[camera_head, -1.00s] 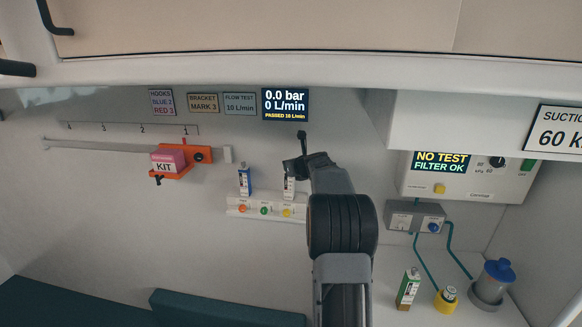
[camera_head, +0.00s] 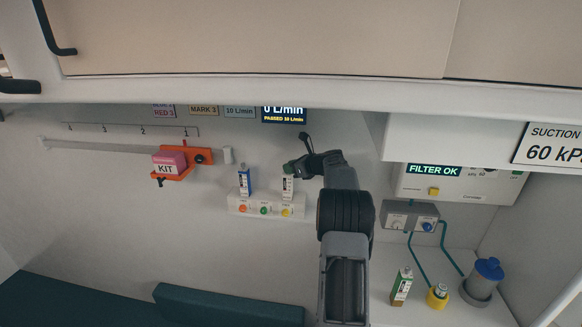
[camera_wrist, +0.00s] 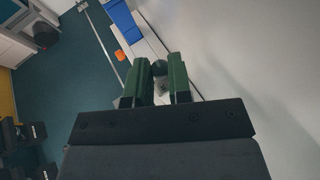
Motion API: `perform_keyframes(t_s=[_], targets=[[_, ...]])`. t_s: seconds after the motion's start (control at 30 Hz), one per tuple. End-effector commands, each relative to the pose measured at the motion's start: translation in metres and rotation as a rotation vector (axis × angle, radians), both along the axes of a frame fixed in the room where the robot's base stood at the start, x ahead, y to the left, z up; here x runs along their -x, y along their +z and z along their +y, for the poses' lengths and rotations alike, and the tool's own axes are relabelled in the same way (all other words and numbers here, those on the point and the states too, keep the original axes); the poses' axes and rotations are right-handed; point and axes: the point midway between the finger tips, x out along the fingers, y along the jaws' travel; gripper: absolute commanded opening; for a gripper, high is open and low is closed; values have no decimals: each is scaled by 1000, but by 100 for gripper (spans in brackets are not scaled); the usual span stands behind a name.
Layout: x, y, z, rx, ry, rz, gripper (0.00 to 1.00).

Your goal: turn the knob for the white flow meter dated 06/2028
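The white flow meter (camera_head: 288,187) stands upright in the wall outlet panel above the yellow outlet. A blue flow meter (camera_head: 244,181) stands to its left. Dates on the labels are too small to read. My gripper (camera_head: 291,168) is at the top of the white meter, reaching in from the right. In the wrist view, my gripper's two green fingers (camera_wrist: 158,82) stand apart, one on each side of a dark round knob (camera_wrist: 160,67). The gap is about as wide as the knob. I cannot tell whether the fingers press on it.
The outlet panel (camera_head: 239,210) has orange, green and yellow outlets. Another white-labelled meter (camera_head: 401,288) stands on the counter at right, near a yellow bottle (camera_head: 437,296) and a blue-lidded canister (camera_head: 483,281). An orange bracket (camera_head: 198,158) with a pink kit is left. The overhead cabinet (camera_head: 250,85) hangs above.

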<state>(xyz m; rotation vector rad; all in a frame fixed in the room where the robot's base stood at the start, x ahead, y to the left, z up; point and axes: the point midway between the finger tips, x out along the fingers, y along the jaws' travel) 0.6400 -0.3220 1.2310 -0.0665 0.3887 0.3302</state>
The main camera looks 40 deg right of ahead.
Motion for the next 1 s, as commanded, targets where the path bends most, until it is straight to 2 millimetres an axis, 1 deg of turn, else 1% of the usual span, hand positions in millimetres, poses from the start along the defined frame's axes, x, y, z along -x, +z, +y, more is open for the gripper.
perform_keyframes(t_s=[0.03, 0.2, 0.27, 0.47, 0.57, 0.67, 1.0], targets=[[0, 0, 0, 0, 0, 0, 23], [0, 0, 0, -1, -1, 0, 39], [0, 0, 0, -1, -1, 0, 44], [0, 0, 0, -1, -1, 0, 44], [3, 1, -1, 0, -2, 0, 44], [13, 5, -5, 1, -3, -1, 44], [72, 30, -25, 1, -5, -2, 44]])
